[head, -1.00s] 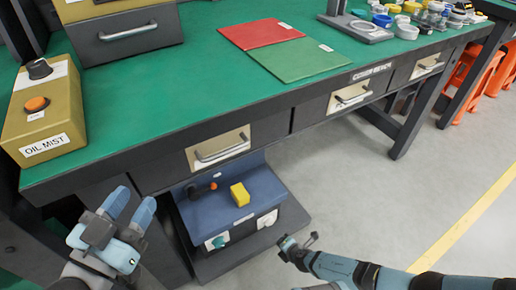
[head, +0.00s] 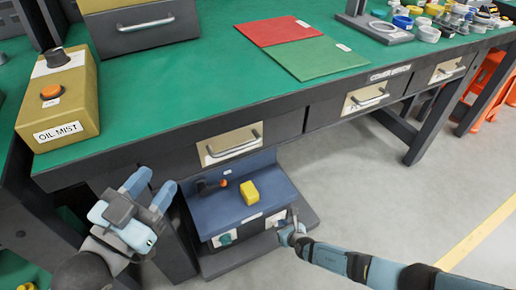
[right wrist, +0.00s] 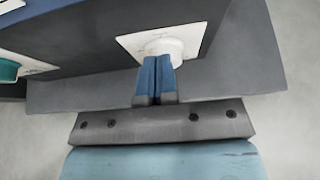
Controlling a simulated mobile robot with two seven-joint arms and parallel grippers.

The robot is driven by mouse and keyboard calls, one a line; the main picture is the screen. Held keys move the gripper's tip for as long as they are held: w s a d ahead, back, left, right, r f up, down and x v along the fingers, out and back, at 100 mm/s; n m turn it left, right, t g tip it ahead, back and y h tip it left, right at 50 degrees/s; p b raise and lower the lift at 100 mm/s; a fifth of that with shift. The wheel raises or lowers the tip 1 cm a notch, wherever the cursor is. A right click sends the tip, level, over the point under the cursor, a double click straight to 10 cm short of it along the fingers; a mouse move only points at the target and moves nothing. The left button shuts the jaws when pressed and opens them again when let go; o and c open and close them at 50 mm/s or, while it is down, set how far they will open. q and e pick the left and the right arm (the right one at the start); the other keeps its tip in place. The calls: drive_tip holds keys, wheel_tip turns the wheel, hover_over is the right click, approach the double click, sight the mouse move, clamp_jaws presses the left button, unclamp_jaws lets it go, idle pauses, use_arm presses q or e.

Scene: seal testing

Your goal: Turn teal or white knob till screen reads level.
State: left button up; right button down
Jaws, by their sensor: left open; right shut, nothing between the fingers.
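A blue-topped unit (head: 215,210) stands low under the bench. On its front are a teal knob (head: 225,239), at left, and a white knob on a white plate at right, largely hidden by my right gripper (head: 290,222) in the head view. In the right wrist view the white knob (right wrist: 168,46) is just beyond the fingertips of my right gripper (right wrist: 158,62). Its fingers are shut and empty; I cannot tell whether they touch the knob. The teal knob (right wrist: 8,70) shows at the left edge. My left gripper (head: 151,188) is open and empty. No readable screen is in view.
An oil mist box (head: 60,105) stands at left. The floor at right is clear.

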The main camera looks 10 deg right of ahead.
drive_tip(key=shift+w+a, duration=0.2)
drive_tip(key=shift+w, duration=0.45)
drive_tip(key=shift+w+r, duration=0.1)
drive_tip(key=shift+w, duration=0.05)
drive_tip(key=shift+w+d+r, duration=0.1)
drive_tip(key=shift+w+d, duration=0.2)
idle(0.3)
drive_tip(key=shift+r, duration=0.3)
drive_tip(key=shift+s+p, duration=0.3)
drive_tip(key=shift+p, duration=0.1)
drive_tip(key=s, duration=0.1)
drive_tip(key=s+d+p, duration=0.1)
drive_tip(key=s, duration=0.3)
drive_tip(key=shift+s+d+p, duration=0.25)
drive_tip(key=shift+d+p, duration=0.05)
drive_tip(key=shift+d, duration=0.1)
